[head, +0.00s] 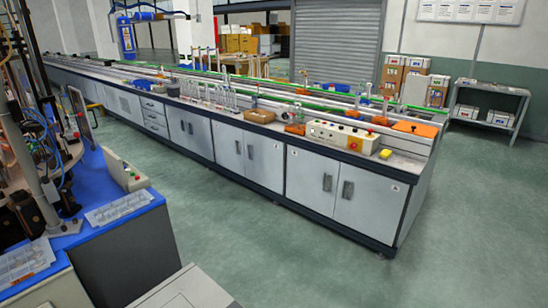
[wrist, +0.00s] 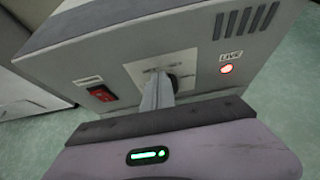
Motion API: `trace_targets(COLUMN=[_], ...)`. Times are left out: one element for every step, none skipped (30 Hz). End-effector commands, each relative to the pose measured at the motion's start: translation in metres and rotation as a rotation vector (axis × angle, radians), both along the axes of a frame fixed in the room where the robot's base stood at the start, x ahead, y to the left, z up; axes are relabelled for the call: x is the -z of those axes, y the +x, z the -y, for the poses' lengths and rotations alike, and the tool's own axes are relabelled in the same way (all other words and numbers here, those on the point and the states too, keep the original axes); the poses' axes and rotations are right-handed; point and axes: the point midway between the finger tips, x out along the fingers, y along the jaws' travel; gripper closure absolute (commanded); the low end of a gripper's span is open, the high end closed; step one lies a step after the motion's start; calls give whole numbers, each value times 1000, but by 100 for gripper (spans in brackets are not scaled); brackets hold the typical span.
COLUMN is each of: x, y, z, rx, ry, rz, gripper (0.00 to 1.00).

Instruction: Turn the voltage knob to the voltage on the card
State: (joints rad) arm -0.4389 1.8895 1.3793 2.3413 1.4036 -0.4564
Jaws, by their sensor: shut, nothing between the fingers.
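In the wrist view a grey box (wrist: 205,45) shows its front panel at a tilt. A dark round knob (wrist: 173,82) sits on a white plate (wrist: 163,66) in the middle of the panel. My gripper (wrist: 160,90) is shut, with its narrow fingers in front of the plate and partly covering the knob. I cannot tell whether the fingertips touch the knob. The markings on the plate are too small to read. I cannot make out a voltage card in either view. My gripper is not visible in the head view.
The panel has a red rocker switch (wrist: 101,93) at left and a lit red lamp (wrist: 226,69) labelled LIVE at right. In the head view a long bench (head: 262,160) carries glassware and a cream control box (head: 341,137). Green floor (head: 300,260) lies open before it.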

Motion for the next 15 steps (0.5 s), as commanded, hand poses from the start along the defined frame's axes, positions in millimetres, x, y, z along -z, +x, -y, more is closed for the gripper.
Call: trace_targets(x=[0,-1,-1,-1,-1,-1,-1,-1,-1,-1,-1,0,0,0,0], y=[2,2,3,4,4,5,6,7,8,8,9,10,11,11,12], z=[1,2,2,3,3,4,5,5,6,7,7,8,9,9,10], rx=[1,1,0,0,0,0,0,0,0,0,0,1,1,0,0], ry=[0,0,1,1,1,1,1,1,1,1,1,0,0,1,1], rz=[0,0,1,1,1,1,1,1,1,1,1,1,1,1,1], gripper=[100,100,100,100,100,100,100,100,100,100,100,100,100,100,100])
